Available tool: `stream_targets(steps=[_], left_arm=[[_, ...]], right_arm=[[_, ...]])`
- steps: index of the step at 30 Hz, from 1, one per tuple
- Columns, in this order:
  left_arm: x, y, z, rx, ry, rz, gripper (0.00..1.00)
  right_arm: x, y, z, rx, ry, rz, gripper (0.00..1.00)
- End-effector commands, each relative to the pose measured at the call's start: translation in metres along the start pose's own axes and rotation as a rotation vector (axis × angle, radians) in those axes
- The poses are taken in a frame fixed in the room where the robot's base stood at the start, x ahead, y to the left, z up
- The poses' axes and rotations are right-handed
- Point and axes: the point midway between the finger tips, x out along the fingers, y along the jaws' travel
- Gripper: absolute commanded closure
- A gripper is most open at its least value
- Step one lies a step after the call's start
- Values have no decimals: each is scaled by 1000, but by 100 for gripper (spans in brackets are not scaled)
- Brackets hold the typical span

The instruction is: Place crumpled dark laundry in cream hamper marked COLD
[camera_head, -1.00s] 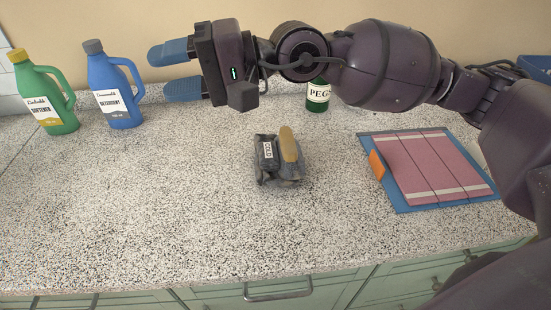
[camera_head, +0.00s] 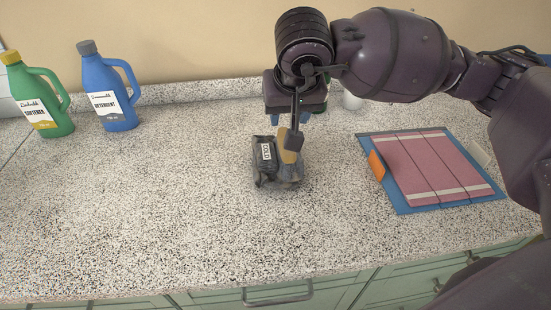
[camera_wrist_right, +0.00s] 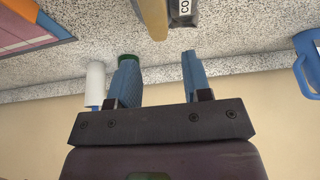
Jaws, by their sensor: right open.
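In the wrist view, the tan piece (camera_wrist_right: 154,15) and part of the bundle (camera_wrist_right: 185,22) show at the top edge. My right gripper (camera_wrist_right: 157,68) is open with nothing between its blue fingers. In the head view, my right gripper (camera_head: 298,105) is behind the bundle, partly hidden by my wrist. I see no cream hamper. My left gripper is out of view.
A green softener jug (camera_head: 40,100) and a blue detergent jug (camera_head: 108,92) stand at the back left. A pink folded cloth on a blue board (camera_head: 408,205) with an orange tab (camera_head: 376,165) lies at the right. A white cylinder (camera_wrist_right: 95,85) stands near the wall. The front-left counter is clear.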

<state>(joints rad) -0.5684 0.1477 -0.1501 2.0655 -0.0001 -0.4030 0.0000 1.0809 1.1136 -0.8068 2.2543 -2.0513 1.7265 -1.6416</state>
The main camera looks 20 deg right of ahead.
Motion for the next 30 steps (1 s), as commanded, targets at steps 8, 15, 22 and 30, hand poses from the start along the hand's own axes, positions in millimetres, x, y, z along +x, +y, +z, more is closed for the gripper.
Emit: stream_targets(steps=[8, 15, 22, 30], left_arm=[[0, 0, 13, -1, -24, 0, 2], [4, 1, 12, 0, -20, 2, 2], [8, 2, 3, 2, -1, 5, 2], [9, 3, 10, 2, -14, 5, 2]], right_arm=[[28, 4, 2, 17, -9, 24, 55], [54, 4, 2, 16, -7, 21, 55], [70, 5, 4, 16, -8, 21, 55], [104, 5, 6, 16, -8, 21, 55]])
